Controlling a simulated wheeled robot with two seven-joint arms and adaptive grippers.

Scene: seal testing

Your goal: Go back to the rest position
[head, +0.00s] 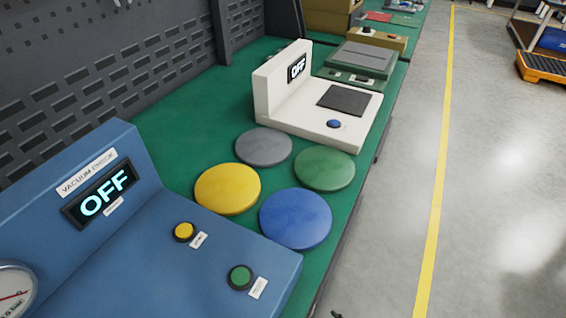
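A dark perforated panel (85,75) rises behind the bench. More equipment, including a grey-green device (360,60), stands farther along it. The floor (500,190) to the right is clear, with a yellow line (437,180).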

